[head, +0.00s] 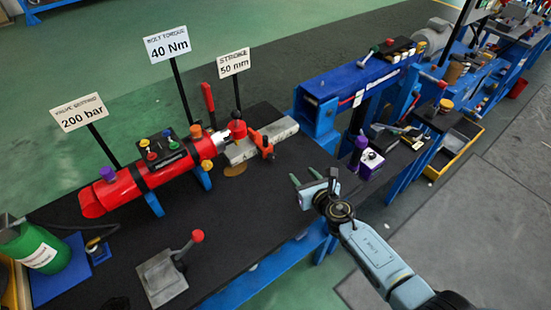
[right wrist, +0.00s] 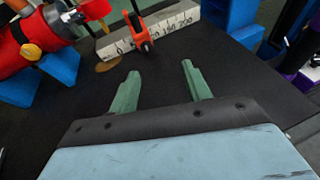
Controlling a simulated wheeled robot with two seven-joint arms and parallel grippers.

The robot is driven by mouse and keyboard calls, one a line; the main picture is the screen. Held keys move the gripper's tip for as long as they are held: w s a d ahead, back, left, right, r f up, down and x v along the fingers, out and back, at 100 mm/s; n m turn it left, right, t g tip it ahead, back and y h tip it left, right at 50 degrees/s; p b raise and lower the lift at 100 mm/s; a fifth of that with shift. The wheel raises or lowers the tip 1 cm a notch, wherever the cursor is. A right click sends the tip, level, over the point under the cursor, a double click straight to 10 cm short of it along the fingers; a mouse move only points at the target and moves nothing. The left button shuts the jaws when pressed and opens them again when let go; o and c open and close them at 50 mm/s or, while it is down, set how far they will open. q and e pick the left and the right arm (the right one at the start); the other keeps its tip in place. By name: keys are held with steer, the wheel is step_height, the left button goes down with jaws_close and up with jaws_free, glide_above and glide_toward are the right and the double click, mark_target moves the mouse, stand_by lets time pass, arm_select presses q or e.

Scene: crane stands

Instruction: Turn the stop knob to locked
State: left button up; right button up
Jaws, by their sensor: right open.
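An orange stop (head: 263,144) sits across a pale scale bar (head: 284,128) at the end of the red cylinder (head: 150,178). It also shows in the right wrist view (right wrist: 137,28), with a small round end low on its near side that looks like the knob. Whether it is locked cannot be told. My right gripper (head: 303,177) is open and empty above the black bench top, to the right of the stop and nearer me. In the right wrist view its two green fingers (right wrist: 160,72) point toward the bar, apart from the stop. My left gripper does not show.
Signs on posts stand behind the cylinder; the stroke sign (head: 234,63) reads 50 mm. A lever with a red ball (head: 197,236) stands at the front. Bench between gripper and stop is clear.

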mark_target(274, 158)
steer(key=n, duration=0.1)
steer(key=a+n+g, duration=0.1)
steer(key=n, duration=0.1)
steer(key=w+n+y, duration=0.1)
steer(key=shift+a+f+n, duration=0.2)
steer(key=shift+a+n, duration=0.1)
steer(key=shift+a, duration=0.05)
steer(key=shift+w+a+f+n+g, duration=0.1)
steer(key=shift+a+f+n+g, duration=0.1)
steer(key=shift+n+g, duration=0.15)
steer(key=b+x, duration=1)
steer(key=x, duration=0.1)
steer(key=shift+w+a, duration=0.1)
steer(key=shift+b+x, duration=0.85)
steer(key=shift+b, duration=0.2)
steer(key=shift+a+r, duration=0.1)
steer(key=shift+r, duration=0.05)
steer(key=c, duration=1)
